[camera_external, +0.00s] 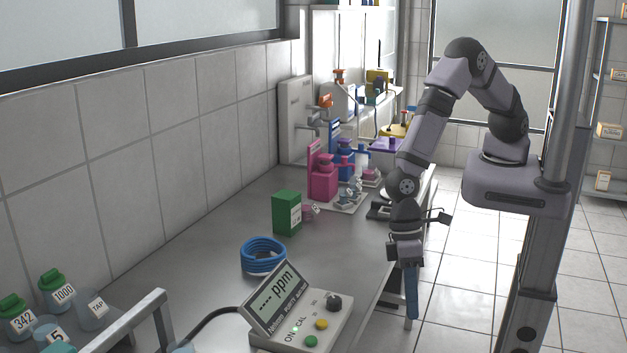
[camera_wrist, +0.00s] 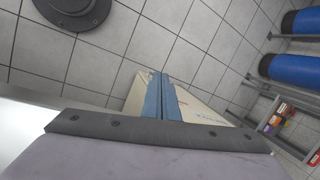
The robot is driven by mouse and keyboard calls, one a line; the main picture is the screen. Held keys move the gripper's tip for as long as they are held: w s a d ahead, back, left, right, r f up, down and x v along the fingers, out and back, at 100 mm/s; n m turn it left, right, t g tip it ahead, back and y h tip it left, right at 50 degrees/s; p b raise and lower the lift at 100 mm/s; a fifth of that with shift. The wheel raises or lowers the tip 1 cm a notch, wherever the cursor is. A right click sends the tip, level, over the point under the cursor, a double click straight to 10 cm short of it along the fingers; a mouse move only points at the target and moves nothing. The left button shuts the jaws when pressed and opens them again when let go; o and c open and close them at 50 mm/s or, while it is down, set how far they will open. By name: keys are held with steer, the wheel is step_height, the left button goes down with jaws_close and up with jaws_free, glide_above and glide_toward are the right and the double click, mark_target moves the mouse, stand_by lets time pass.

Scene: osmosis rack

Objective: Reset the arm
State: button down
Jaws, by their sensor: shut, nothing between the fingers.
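My gripper (camera_external: 411,292) hangs pointing down at the right edge of the steel bench (camera_external: 215,225) in the external view. Its blue fingers are shut together with nothing between them. In the wrist view the shut fingers (camera_wrist: 160,98) point out over the tiled floor. My arm reaches up and over from its base on the column and bends down to the gripper.
A ppm meter (camera_external: 300,318) with buttons stands at the bench front. A blue hose coil (camera_external: 263,256), a green box (camera_external: 287,212) and a pink device (camera_external: 323,178) stand farther back. Labelled bottles (camera_external: 57,290) are at lower left. Blue cylinders (camera_wrist: 290,68) lie on a rack.

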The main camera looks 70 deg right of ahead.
steer(key=d+r+n+h, duration=0.2)
steer(key=d+r, duration=0.1)
steer(key=d, duration=1.1)
steer(key=d+r+n+h, duration=0.2)
steer(key=d+r+h, duration=0.15)
steer(key=d, duration=1.05)
steer(key=w+d+r+m+t+y, duration=0.1)
steer(key=w+d+r+m, duration=0.2)
steer(key=d, duration=0.4)
steer(key=w+d+r+m+t+y, duration=0.1)
steer(key=w+d+r+m, duration=0.3)
steer(key=d, duration=0.4)
steer(key=shift+d+r+m+t+y, duration=0.15)
steer(key=shift+r+m+t+y, duration=0.2)
steer(key=shift+r, duration=0.35)
